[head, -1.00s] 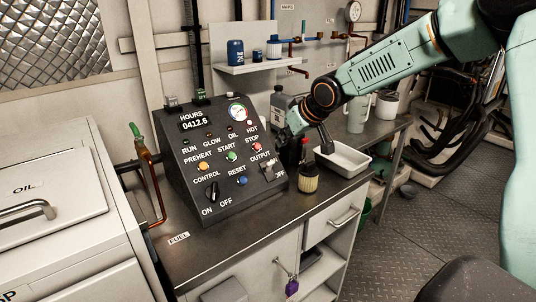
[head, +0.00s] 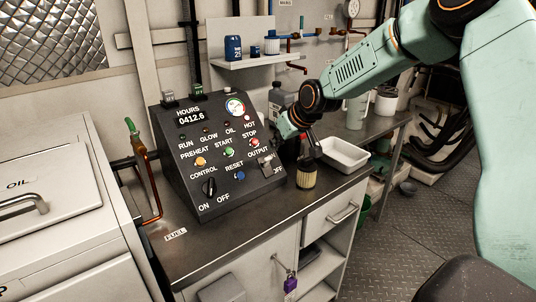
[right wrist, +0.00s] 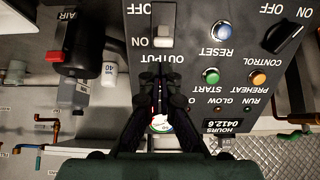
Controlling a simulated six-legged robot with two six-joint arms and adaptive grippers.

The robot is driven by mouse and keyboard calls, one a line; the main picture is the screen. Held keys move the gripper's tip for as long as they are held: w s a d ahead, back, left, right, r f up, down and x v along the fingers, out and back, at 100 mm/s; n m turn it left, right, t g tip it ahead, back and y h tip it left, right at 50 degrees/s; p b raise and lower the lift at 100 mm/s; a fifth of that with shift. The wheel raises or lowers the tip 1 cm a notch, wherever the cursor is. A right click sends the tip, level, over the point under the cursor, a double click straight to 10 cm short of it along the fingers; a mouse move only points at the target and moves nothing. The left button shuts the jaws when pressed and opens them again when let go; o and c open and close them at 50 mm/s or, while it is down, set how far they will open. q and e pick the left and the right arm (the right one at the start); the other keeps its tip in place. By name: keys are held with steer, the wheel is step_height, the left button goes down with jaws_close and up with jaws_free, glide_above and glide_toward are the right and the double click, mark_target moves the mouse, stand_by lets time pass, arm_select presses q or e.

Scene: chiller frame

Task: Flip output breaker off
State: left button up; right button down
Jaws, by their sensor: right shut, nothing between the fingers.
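The output breaker (head: 267,164) is a pale switch at the lower right of the dark sloped control panel (head: 215,208). In the right wrist view, which sees the panel upside down, the breaker (right wrist: 163,40) has OFF printed at one end and ON beside its other end. Its pale lever sits at the ON end. My right gripper (head: 312,150) is shut and empty, by the panel's right edge. In the right wrist view its dark fingertips (right wrist: 160,70) lie over the OUTPUT label, just short of the breaker; contact cannot be told. My left gripper is out of view.
The panel also carries a control knob (head: 209,187), a blue reset button (head: 239,175) and other buttons close by. A dark filter with a pale ribbed body (head: 306,178) and a white tray (head: 344,155) stand right of the panel. The counter's front is clear.

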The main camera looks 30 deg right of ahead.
mark_target(267, 162)
steer(key=b+x, duration=0.3)
steer(key=x, duration=0.2)
steer(key=shift+w+a+f+b, duration=0.1)
steer(key=shift+w+f+b, duration=0.1)
steer(key=shift+b, duration=0.2)
steer(key=shift+s+a+r, duration=0.2)
steer(key=shift+s+r, duration=0.1)
steer(key=shift+r, duration=0.05)
steer(key=shift+w+d+f, duration=0.15)
steer(key=shift+w+f, duration=0.1)
steer(key=shift+s+r, duration=0.15)
steer(key=shift+s, duration=0.1)
